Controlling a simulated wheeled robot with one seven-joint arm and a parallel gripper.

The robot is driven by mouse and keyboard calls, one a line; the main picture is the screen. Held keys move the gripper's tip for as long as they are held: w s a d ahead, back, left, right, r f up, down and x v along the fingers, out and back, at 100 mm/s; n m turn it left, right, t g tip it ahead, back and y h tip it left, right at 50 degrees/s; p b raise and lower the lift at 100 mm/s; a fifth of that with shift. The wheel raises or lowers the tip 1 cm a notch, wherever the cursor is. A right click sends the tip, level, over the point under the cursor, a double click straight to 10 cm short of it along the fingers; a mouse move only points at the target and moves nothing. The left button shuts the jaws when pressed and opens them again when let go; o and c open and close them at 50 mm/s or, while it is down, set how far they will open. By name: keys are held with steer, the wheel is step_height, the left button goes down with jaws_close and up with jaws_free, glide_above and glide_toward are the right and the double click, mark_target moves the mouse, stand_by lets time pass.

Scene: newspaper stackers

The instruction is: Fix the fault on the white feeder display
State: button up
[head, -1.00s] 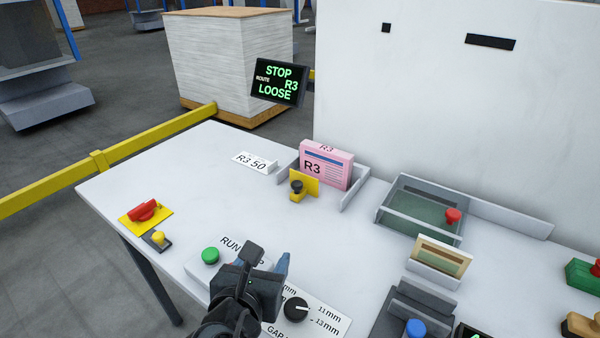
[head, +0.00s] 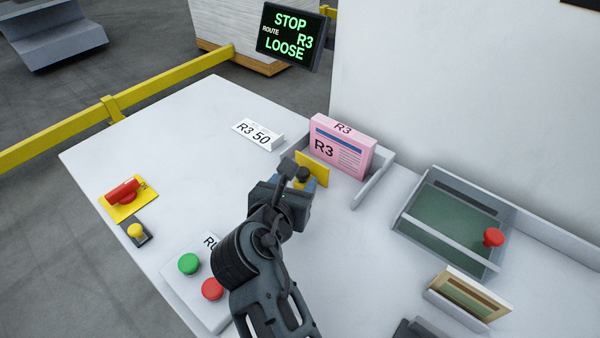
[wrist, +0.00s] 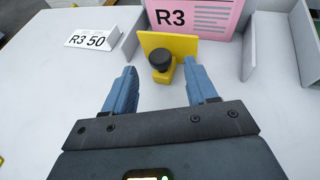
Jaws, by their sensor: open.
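The dark feeder display (head: 290,36) reads "STOP ROUTE R3 LOOSE" in green letters. A pink R3 stack (head: 341,147) stands upright in a grey-walled bay (head: 375,180). A yellow stop plate with a black knob (head: 315,166) is in front of the stack; it also shows in the wrist view (wrist: 168,50). My gripper (wrist: 162,85) is open and empty, its blue fingers pointing at the knob, one to each side and a little short of it. In the head view my arm hides part of the knob's base.
A white card "R3 50" (head: 258,134) lies left of the bay. A red rotary switch (head: 124,191) and green and red buttons (head: 201,277) are at the table's left. A green-floored tray (head: 447,220) with a red knob is at right. Open table lies left of the card.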

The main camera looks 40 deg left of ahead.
mark_target(301, 174)
steer(key=shift+x, duration=1.65)
jaws_close()
